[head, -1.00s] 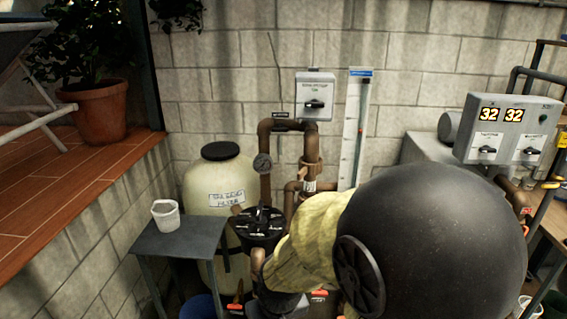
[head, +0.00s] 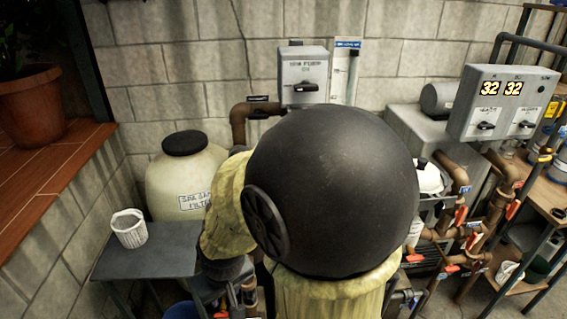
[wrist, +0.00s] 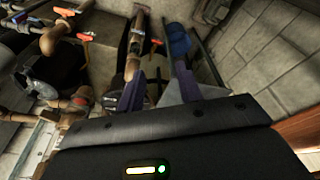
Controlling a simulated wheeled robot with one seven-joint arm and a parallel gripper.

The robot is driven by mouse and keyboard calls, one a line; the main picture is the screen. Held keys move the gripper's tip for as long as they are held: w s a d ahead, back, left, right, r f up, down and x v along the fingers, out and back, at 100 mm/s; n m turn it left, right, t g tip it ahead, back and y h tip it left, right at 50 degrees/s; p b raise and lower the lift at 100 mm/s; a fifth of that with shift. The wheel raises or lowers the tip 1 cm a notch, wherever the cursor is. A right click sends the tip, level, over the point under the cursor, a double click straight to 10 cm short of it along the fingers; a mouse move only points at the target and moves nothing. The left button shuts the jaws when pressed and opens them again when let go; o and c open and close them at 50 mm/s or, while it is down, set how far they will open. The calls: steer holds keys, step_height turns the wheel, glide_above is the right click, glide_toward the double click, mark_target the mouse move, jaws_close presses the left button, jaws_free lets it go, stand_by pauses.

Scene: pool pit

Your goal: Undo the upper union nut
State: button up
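The upper union nut cannot be picked out in either current view. In the head view the rounded black part of my arm covers most of the pipework by the sand filter, and only a brown pipe elbow (head: 240,112) shows above it. My gripper is hidden in the head view. In the wrist view my gripper (wrist: 160,84) shows two dark purple fingers set apart, with nothing clearly held between them. Brown pipe (wrist: 135,50) runs beyond the fingers; whether it is near them I cannot tell.
A grey switch box (head: 304,72) hangs on the wall. Pipes with red-handled valves (head: 461,215) and a display box (head: 503,103) crowd the right.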

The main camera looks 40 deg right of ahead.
steer(key=shift+s, duration=0.1)
steer(key=w+d+m+t+h+b, duration=0.1)
steer(key=w+d+m+t+h, duration=0.15)
steer(key=w, duration=0.35)
steer(key=w+d+m+t+h, duration=0.1)
steer(key=w+d+m+t, duration=0.25)
steer(key=w, duration=0.25)
steer(key=d+r+m+h, duration=0.2)
steer(key=d+r+h, duration=0.1)
steer(key=d+h, duration=0.2)
steer(key=d+r+m+t+h+b, duration=0.1)
steer(key=d+r+m+h, duration=0.2)
steer(key=d+h, duration=0.3)
steer(key=d, duration=0.3)
steer(key=shift+s+r, duration=0.3)
steer(key=shift+s, duration=0.1)
steer(key=shift+d+h, duration=0.1)
steer(key=shift+h, duration=0.15)
